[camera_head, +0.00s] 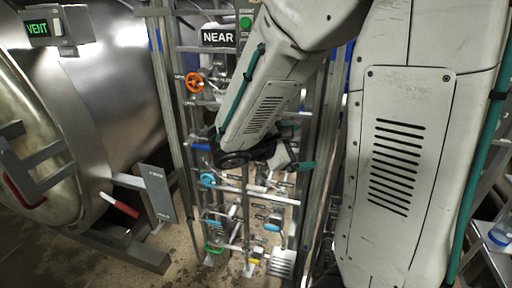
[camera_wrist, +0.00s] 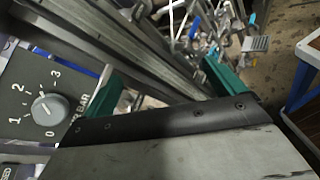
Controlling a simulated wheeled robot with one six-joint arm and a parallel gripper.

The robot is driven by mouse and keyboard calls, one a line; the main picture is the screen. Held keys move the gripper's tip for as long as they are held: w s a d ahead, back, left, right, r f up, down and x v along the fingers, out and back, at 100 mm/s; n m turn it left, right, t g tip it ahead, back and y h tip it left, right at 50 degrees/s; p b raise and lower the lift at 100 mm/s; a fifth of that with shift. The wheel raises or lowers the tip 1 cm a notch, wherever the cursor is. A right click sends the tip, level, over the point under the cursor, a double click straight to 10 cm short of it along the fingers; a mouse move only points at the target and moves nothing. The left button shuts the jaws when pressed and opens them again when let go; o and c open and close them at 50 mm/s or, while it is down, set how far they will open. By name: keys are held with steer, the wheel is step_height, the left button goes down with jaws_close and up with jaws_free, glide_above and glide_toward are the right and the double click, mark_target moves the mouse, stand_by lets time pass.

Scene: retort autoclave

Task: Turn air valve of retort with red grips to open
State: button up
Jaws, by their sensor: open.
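The retort (camera_head: 115,80) is a large steel vessel at the left of the head view. I cannot tell which is the air valve. My gripper (camera_head: 300,146) is in front of the rack, partly hidden by my arm. In the wrist view my gripper (camera_wrist: 162,86) has its green fingers apart, with nothing held between them.
A panel with a grey knob (camera_wrist: 48,108) and a 0 to 3 scale is close on the left in the wrist view. Steel rack posts (camera_head: 168,110) stand near my arm. A "NEAR" sign (camera_head: 218,37) hangs above. Bare floor shows at lower left.

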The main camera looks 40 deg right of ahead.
steer(key=w+a+f+n+t, duration=0.2)
steer(key=w+f+n+t, duration=0.4)
steer(key=w+n, duration=0.15)
steer(key=w+a+f+n+t, duration=0.3)
steer(key=w+f+n+t, duration=0.3)
steer(key=w, duration=0.3)
steer(key=shift+n, duration=0.55)
steer(key=x, duration=0.7)
steer(key=shift+d+r, duration=0.25)
steer(key=shift+d, duration=0.05)
steer(key=c, duration=1)
